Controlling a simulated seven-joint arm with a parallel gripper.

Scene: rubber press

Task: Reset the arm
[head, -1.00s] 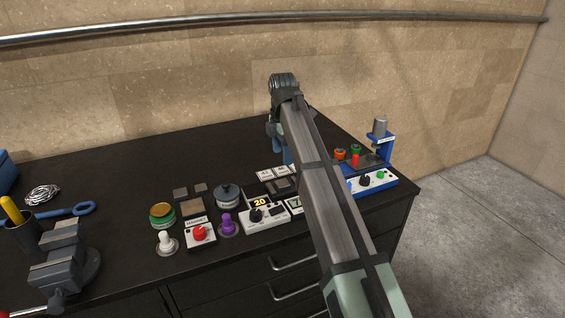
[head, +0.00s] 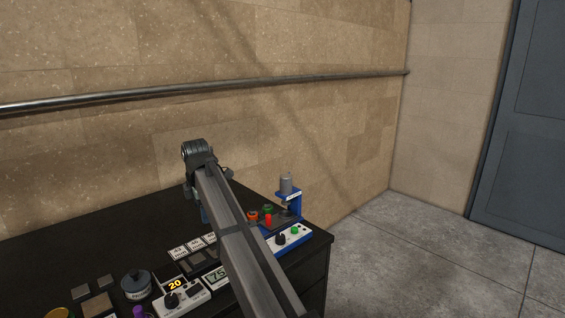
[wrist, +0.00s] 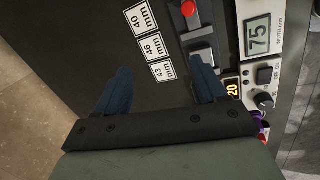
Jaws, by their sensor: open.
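My gripper (wrist: 162,78) shows in the wrist view as two blue fingers, spread apart with nothing between them. It hangs over the black bench top, beside the white cards (wrist: 155,45) marked 40, 46 and 43 mm. In the head view my arm (head: 240,235) reaches over the bench toward the wall, bent at a dark joint (head: 200,155). The arm hides most of the gripper there.
A blue press (head: 289,196) with a grey cylinder stands at the bench's right end. Control boxes reading 20 (head: 181,297) and 75 (head: 217,279) and a round dark-lidded pot (head: 137,283) lie along the front. The bench's back left is clear.

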